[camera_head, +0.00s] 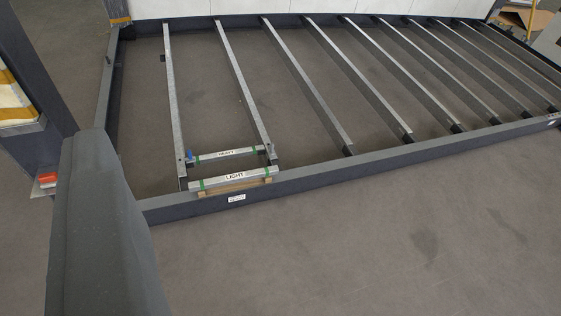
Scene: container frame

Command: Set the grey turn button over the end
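In the head view, a metal bar labelled HEAVY (226,153) lies across two long rails of the container frame, with green bands near its ends. A small blue piece (189,155) sits at its left end. A similar bar labelled LIGHT (234,178) lies nearer, at the frame's front beam, over a light brown wooden piece (232,186). Small details at the rail ends are too small to tell, and I cannot make out a grey turn button for certain. My gripper's fingers do not show.
The dark frame's front beam (380,167) runs across the view, with several parallel cross rails (308,85) behind it. A dark grey part of mine fills the lower left. A post (35,95) and an orange-red block (48,178) stand at left. The front floor (400,250) is clear.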

